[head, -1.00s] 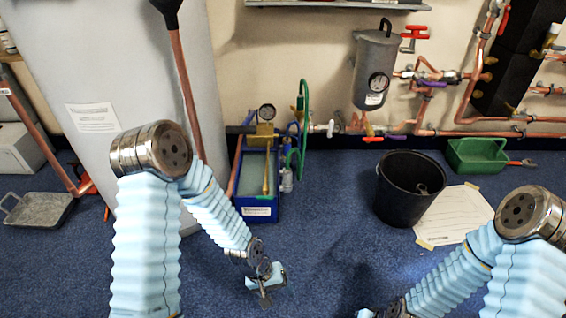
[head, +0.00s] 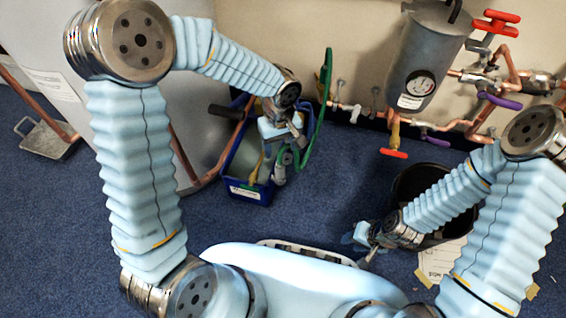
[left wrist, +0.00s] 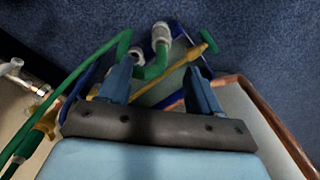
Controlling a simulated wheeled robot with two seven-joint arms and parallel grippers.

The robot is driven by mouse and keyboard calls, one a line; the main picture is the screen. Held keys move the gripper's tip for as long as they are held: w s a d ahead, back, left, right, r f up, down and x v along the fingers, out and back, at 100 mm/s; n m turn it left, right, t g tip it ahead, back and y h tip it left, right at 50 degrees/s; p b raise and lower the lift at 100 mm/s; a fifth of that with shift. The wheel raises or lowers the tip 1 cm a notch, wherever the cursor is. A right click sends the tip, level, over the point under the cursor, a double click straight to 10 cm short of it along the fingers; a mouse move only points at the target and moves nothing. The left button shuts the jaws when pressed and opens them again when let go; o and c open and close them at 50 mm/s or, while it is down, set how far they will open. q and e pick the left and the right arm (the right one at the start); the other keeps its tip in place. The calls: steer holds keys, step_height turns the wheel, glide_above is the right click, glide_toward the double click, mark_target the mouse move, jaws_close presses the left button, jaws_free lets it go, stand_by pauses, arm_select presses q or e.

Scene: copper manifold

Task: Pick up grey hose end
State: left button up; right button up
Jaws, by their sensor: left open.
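The grey hose end (left wrist: 160,36) is a ribbed grey fitting on a green hose (left wrist: 152,70). In the left wrist view it lies just beyond my left gripper (left wrist: 160,68), whose blue fingers are spread apart and empty. In the head view a grey fitting (head: 280,174) shows at the blue box, just below my left gripper (head: 288,142), partly hidden by it. My right gripper (head: 366,254) is low, in front of the black bucket; its jaws are too small to read.
The blue box (head: 250,192) stands on the blue carpet with a yellow tool (left wrist: 178,65) by the hose. Copper pipe (left wrist: 275,120) runs along the right side of the left wrist view. A black bucket (head: 408,184) and a grey tank (head: 424,62) are to the right.

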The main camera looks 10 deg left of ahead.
mark_target(280, 163)
arm_select(q)
step_height(280, 163, down, 12)
steer(key=b, duration=0.2)
steer(key=shift+f+b, duration=0.2)
steer(key=shift+b, duration=0.2)
jaws_close()
steer(key=shift+r, duration=0.5)
step_height(280, 163, up, 3)
steer(key=shift+f+p, duration=0.2)
steer(key=shift+p, duration=0.35)
steer(key=s+a+r+p, duration=0.1)
steer(key=s+r, duration=0.8)
steer(key=s, duration=0.5)
steer(key=shift+a+r+p, duration=0.25)
steer(key=shift+a+p, duration=0.05)
steer(key=shift+a, duration=0.05)
